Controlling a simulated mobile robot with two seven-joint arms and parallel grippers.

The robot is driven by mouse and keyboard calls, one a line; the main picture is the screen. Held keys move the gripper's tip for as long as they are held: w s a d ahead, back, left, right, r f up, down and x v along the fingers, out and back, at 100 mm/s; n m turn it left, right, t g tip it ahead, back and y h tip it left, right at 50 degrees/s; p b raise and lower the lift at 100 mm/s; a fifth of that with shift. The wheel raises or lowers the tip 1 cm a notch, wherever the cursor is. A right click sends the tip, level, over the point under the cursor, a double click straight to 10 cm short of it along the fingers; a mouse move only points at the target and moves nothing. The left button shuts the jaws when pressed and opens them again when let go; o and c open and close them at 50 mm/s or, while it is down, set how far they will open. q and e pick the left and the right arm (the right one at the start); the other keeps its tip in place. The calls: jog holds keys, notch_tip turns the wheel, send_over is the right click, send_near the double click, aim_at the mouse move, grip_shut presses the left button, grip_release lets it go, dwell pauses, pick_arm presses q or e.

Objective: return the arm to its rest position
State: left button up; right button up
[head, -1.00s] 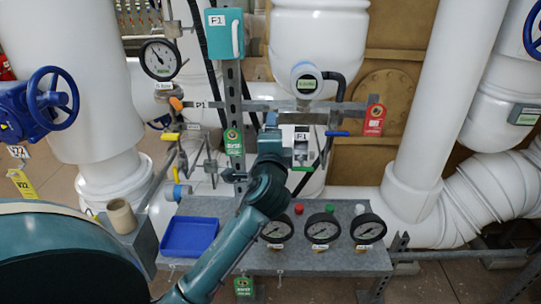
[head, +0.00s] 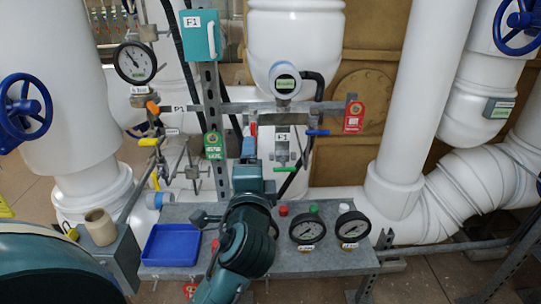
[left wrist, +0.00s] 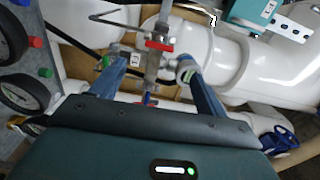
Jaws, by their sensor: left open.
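My left arm comes up from the bottom of the head view over the grey bench. In the left wrist view the two blue fingers (left wrist: 155,80) are spread apart. A metal valve fitting with a red handle (left wrist: 158,46) shows between and beyond them; I cannot tell whether the fingers touch it. Nothing is visibly held. The far ends of the fingers are hard to make out in the head view. My right gripper is not in view.
The grey bench (head: 325,262) carries a blue tray (head: 171,245), gauges (head: 307,229), and red and green caps. A beige cup (head: 100,227) stands at left. A red tag (head: 354,117) and blue-handled lever hang on the horizontal bar. Thick white pipes flank both sides.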

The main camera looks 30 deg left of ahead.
pick_arm(q)
jog(key=s+d+f+g+h+p, duration=0.1)
jog(key=d+f+h, duration=0.2)
jog(key=f, duration=0.3)
jog(key=s+d+f+n+h, duration=0.1)
jog(key=d+f+h, duration=0.2)
jog(key=f, duration=0.3)
jog(key=s+d+f+g+h+p, duration=0.1)
jog(key=d+f+h, duration=0.2)
jog(key=f, duration=0.3)
jog(key=s+d+f+n+g+h, duration=0.2)
jog(key=s+d+f+n+h, duration=0.2)
jog(key=s+f+n, duration=0.3)
jog(key=s+f, duration=0.4)
jog(key=shift+s+d+g+p, duration=0.3)
jog(key=shift+s+d, duration=0.05)
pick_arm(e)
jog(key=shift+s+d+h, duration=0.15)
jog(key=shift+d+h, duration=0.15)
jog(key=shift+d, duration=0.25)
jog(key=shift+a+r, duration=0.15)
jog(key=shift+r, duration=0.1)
pick_arm(q)
jog(key=shift+w+r, duration=0.15)
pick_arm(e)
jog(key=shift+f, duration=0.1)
